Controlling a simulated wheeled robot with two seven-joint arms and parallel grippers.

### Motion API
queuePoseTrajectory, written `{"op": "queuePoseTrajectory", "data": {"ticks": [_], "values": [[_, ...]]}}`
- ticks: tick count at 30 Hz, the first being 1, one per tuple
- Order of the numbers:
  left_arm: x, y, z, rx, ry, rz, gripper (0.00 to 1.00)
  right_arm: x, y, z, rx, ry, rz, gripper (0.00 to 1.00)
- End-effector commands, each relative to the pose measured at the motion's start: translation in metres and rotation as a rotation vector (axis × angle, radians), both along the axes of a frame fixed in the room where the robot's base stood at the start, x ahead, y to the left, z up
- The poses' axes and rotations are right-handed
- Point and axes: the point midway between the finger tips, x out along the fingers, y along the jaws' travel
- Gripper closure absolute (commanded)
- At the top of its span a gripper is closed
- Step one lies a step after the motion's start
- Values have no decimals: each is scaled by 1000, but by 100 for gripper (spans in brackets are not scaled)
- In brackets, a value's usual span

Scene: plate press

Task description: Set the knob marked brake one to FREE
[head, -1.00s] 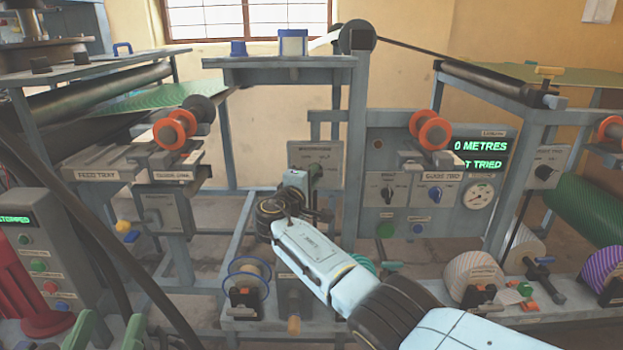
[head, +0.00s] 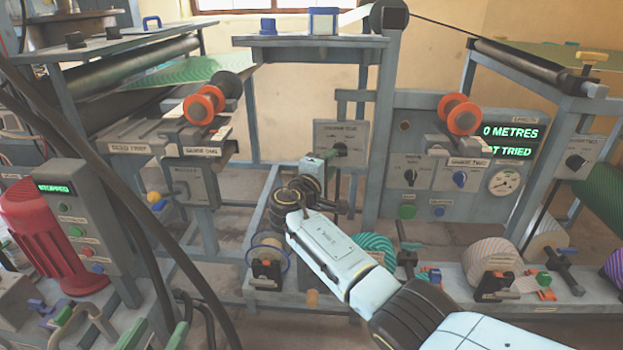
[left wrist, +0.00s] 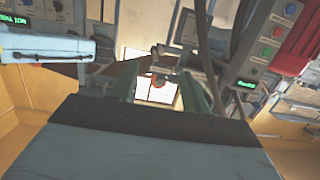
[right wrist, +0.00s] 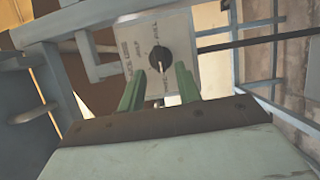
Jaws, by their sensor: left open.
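A grey panel (head: 341,133) with a dark knob (head: 340,149) stands at the middle of the head view; its lettering is too small to read surely. The same knob (right wrist: 158,59) shows in the right wrist view, its light pointer mark towards the bottom of that picture. My right gripper (right wrist: 160,75) is open, its green fingers apart on either side just short of the knob, with no contact visible. My left gripper (left wrist: 160,75) is open and empty in the left wrist view; its fingertips (head: 153,332) show at the bottom left of the head view.
Other dark and blue knobs (head: 411,175) (head: 460,179) sit on the panel at right, and another (head: 576,162) further right. A red motor (head: 45,235) and a STOPPED button box (head: 70,225) stand at left. A cable (head: 140,230) crosses near my left gripper.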

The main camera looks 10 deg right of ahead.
Motion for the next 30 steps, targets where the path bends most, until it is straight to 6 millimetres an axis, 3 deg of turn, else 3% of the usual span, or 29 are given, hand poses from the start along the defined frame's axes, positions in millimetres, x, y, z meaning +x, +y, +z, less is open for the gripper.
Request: {"op": "queuePoseTrajectory", "data": {"ticks": [8, 15, 24, 30], "values": [[-19, 15, -44, 80, 290, 23, 53, -24, 19, 1, 1, 0, 2, 66], [-48, 30, -77, 145, 540, 44, 53, -47, 37, 1, -1, 1, 1, 66], [-80, 45, -100, 196, 757, 62, 53, -69, 55, 0, -1, -1, 2, 66], [-87, 47, -104, 205, 799, 66, 53, -73, 58, 0, -1, -1, 0, 66]]}}
